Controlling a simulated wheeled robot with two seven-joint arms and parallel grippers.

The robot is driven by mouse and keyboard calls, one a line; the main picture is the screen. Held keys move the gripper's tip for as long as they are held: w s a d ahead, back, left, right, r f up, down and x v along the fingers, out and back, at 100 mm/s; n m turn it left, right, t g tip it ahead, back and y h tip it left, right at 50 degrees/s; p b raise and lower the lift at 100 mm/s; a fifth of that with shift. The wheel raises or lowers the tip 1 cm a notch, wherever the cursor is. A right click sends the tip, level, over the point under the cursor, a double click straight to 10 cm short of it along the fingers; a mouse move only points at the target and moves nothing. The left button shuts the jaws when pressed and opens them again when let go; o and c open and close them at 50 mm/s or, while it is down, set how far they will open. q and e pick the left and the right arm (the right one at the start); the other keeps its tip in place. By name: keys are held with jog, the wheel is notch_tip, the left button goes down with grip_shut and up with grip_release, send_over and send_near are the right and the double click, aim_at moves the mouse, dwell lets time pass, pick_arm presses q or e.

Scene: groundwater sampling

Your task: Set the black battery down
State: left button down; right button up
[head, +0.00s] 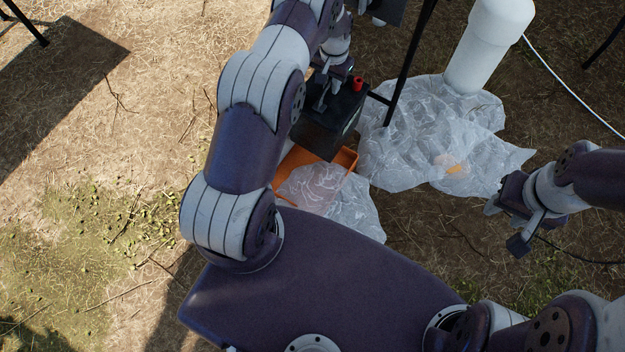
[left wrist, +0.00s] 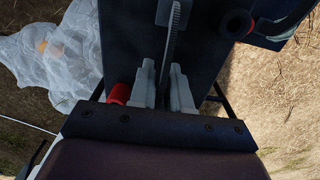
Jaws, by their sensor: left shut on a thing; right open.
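The black battery (head: 328,130) is a dark box with a red terminal cap, just beyond the orange tray in the head view. My left gripper (head: 324,96) is shut on a part at its top. In the left wrist view the fingers of my left gripper (left wrist: 166,92) close around a thin ridged strip on the battery (left wrist: 125,45), beside the red cap. The battery looks roughly upright. Its underside is hidden, so I cannot tell whether it touches anything below. My right gripper (head: 507,222) is open and empty at the right.
The orange tray (head: 345,158) holds crumpled clear plastic. A larger clear plastic sheet (head: 405,150) lies around a white standing pipe (head: 487,45), with a small orange-yellow thing on it. A thin black leg (head: 410,65) stands right of the battery. Bare dry ground lies left.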

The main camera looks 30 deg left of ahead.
aim_at(324, 123)
pick_arm(q)
jog(key=shift+w+d+r, duration=0.1)
jog(key=shift+w+r, duration=0.1)
jog(key=shift+w, duration=0.25)
jog(key=d+r, duration=0.2)
jog(key=d, duration=0.1)
jog(key=shift+s+m, duration=0.1)
jog(key=shift+m, duration=0.3)
jog(key=s+d+f, duration=0.2)
jog(key=s+d, duration=0.7)
jog(key=s, duration=0.3)
jog(key=a+f+b, duration=0.7)
jog(key=a+f, duration=0.3)
jog(key=a, duration=0.2)
jog(key=shift+f+n+b, duration=0.25)
jog(key=shift+n+b, duration=0.05)
jog(key=shift+b, duration=0.1)
jog(key=c, duration=1.1)
grip_release()
jog(key=shift+s+d+f, duration=0.1)
jog(key=shift+s+f, duration=0.1)
